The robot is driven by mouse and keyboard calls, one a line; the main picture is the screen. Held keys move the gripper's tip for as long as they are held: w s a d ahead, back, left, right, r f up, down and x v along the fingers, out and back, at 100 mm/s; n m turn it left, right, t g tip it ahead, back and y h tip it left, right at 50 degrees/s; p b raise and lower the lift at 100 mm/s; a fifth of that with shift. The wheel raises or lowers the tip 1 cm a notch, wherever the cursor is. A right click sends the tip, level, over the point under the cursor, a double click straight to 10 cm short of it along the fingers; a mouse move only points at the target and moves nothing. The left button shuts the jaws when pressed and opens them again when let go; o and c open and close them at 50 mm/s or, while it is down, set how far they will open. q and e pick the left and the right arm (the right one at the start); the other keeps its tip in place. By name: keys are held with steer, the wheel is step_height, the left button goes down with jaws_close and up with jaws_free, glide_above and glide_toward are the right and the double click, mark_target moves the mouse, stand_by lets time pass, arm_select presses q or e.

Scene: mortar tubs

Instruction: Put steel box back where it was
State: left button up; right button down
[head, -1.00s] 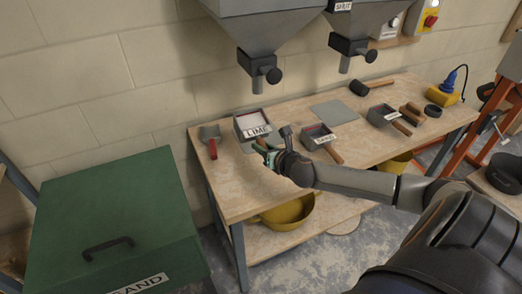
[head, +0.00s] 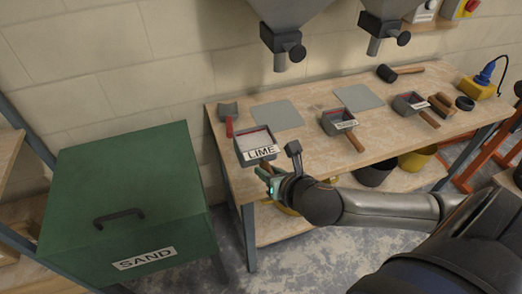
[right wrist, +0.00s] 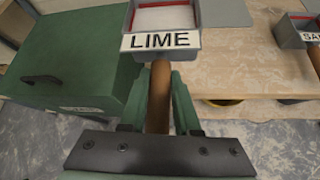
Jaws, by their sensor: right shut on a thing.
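The steel box with the LIME label (head: 258,147) is an open grey box with pale contents, over the left front part of the bench. Its wooden handle (right wrist: 159,95) points toward me. My right gripper (head: 268,179) is shut on that handle, which runs between its green fingers (right wrist: 158,88) in the right wrist view. The LIME box (right wrist: 165,22) looks roughly level there; I cannot tell whether it touches the bench. A bare grey plate (head: 277,115) lies behind it to the right. My left gripper is not in view.
A similar box labelled SAND (head: 340,123) and another small box (head: 411,103) stand to the right. A second plate (head: 357,97), a mallet (head: 398,72) and a red-handled scoop (head: 229,115) lie on the bench (head: 310,160). A green SAND bin (head: 125,185) stands left; hopper outlets (head: 283,45) hang above.

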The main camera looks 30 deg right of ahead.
mark_target(271, 157)
steer(key=w+d+f, duration=0.1)
steer(key=w, duration=0.1)
steer(key=w+d+f, duration=0.1)
steer(key=w+d, duration=0.1)
steer(key=w+d+f, duration=0.1)
steer(key=w, duration=0.1)
steer(key=shift+w+d+f, duration=0.25)
steer(key=shift+w+d, duration=0.05)
steer(key=shift+w, duration=0.1)
steer(key=w+d+f, duration=0.1)
steer(key=f, duration=0.1)
steer(key=w+d+f, duration=0.1)
steer(key=w+f+b, duration=0.1)
steer(key=w+f, duration=0.1)
steer(key=shift+w+d+f, duration=0.1)
steer(key=shift+d+f, duration=0.25)
steer(key=shift+d, duration=0.05)
steer(key=shift+w+d+f, duration=0.1)
steer(key=shift+w+f, duration=0.05)
steer(key=shift+f, duration=1.6)
steer(key=shift+f, duration=0.1)
steer(key=c, duration=0.6)
jaws_free()
steer(key=shift+f, duration=0.1)
